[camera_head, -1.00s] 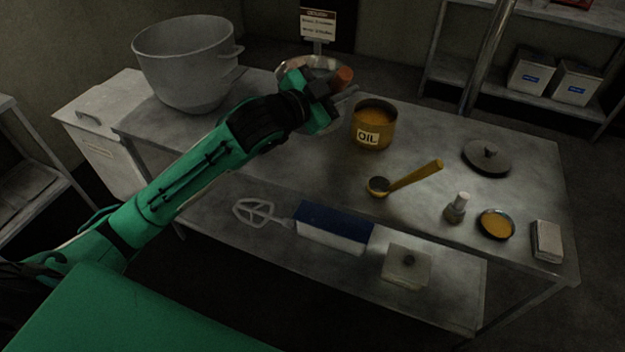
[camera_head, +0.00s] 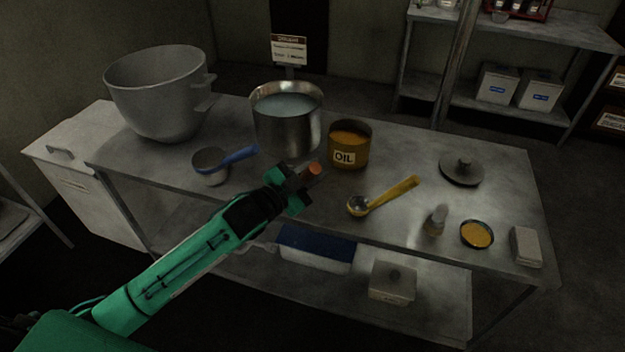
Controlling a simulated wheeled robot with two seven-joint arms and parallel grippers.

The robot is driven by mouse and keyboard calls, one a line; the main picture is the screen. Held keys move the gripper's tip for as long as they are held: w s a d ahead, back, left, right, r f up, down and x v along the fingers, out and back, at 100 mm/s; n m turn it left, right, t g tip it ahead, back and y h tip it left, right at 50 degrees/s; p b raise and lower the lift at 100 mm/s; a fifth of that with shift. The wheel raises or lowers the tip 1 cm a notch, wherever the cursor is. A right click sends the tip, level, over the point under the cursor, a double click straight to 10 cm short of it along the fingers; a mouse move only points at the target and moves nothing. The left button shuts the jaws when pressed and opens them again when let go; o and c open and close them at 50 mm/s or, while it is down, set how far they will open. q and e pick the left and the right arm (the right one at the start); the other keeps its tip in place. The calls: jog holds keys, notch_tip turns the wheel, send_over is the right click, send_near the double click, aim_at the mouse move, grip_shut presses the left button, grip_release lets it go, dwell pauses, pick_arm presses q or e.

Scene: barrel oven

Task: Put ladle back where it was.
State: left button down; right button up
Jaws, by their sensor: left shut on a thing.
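My left gripper (camera_head: 296,184) is in front of the metal pot of pale liquid (camera_head: 288,125), over the table's front part. It is shut on an orange-ended thing (camera_head: 314,169); only a short end shows, and I cannot tell whether it is a ladle handle. A ladle with a yellow handle (camera_head: 392,193) lies on the table to the right of the gripper. A blue-handled scoop or ladle (camera_head: 211,165) lies to the left of it. My right gripper is not in view.
A yellow OIL pot (camera_head: 345,157) stands right of the metal pot. A big grey mixing bowl (camera_head: 160,95) stands at the left. A lid (camera_head: 462,172), a small bottle (camera_head: 435,220) and a dish (camera_head: 477,235) are at the right. Free tabletop lies between them.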

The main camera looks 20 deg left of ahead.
pick_arm(q)
notch_tip(320, 180, down, 3)
jog(key=shift+r, duration=0.2)
jog(key=shift+f, duration=0.2)
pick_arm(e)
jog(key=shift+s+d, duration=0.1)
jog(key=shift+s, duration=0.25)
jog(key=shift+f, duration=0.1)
pick_arm(q)
jog(key=shift+f, duration=0.15)
jog(key=c, duration=1.4)
grip_release()
jog(key=shift+o, duration=1.1)
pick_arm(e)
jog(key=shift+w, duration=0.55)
